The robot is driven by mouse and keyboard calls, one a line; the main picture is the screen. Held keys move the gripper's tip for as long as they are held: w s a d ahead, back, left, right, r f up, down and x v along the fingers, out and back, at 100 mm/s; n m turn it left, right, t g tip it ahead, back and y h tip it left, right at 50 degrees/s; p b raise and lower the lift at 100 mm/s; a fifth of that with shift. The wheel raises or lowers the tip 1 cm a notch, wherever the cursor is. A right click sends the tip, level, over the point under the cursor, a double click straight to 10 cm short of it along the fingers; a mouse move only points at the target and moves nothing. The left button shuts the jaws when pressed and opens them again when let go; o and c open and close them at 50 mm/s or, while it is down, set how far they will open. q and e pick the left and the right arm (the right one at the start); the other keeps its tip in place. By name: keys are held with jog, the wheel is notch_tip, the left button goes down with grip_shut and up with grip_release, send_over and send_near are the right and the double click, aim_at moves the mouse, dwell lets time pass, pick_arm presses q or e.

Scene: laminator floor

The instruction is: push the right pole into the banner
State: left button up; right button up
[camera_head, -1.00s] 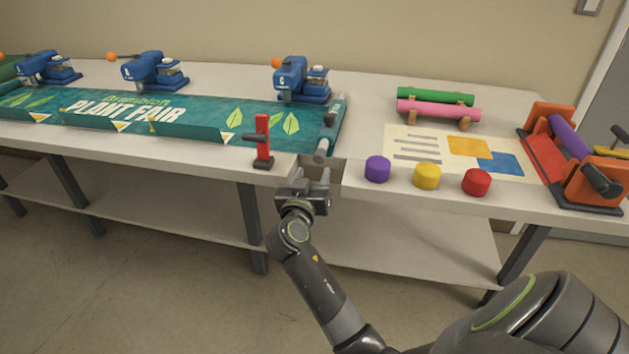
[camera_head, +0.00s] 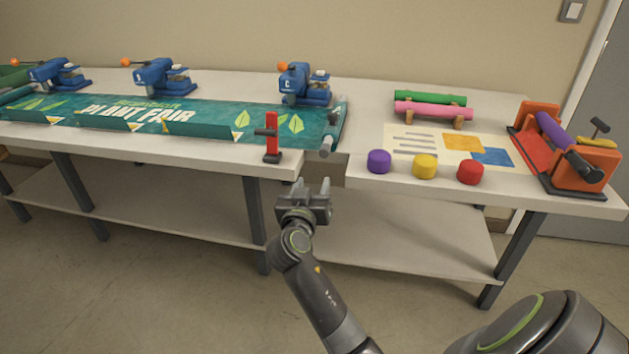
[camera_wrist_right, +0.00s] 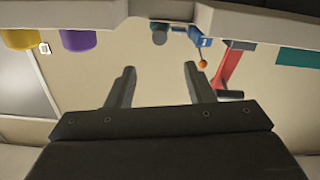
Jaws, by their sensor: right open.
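The green banner (camera_head: 215,117) lies flat along the table, its front edge folded up in places. At its right end the grey right pole (camera_head: 326,149) sticks out of the near edge, above a notch in the table; how much of it is inside the banner is hidden. My right gripper (camera_head: 305,187) is open and empty, in front of the table edge, below and nearer than the pole end, and apart from it. In the right wrist view the pole's round end (camera_wrist_right: 160,34) shows beyond the open fingers (camera_wrist_right: 158,85). My left gripper is not in view.
A red upright clamp (camera_head: 272,140) stands just left of the pole end. Blue presses (camera_head: 302,84) stand behind the banner. Purple (camera_head: 379,161), yellow and red pucks sit right of the notch. Floor space in front of the table is free.

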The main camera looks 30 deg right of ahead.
jog(key=b+v, duration=0.2)
jog(key=v, duration=0.1)
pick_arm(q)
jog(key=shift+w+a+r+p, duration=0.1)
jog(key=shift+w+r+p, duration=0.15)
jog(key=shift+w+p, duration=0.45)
pick_arm(e)
send_near(324, 154)
jog(key=x, duration=0.9)
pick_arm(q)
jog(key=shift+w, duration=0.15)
pick_arm(e)
jog(key=shift+c, duration=0.3)
grip_shut()
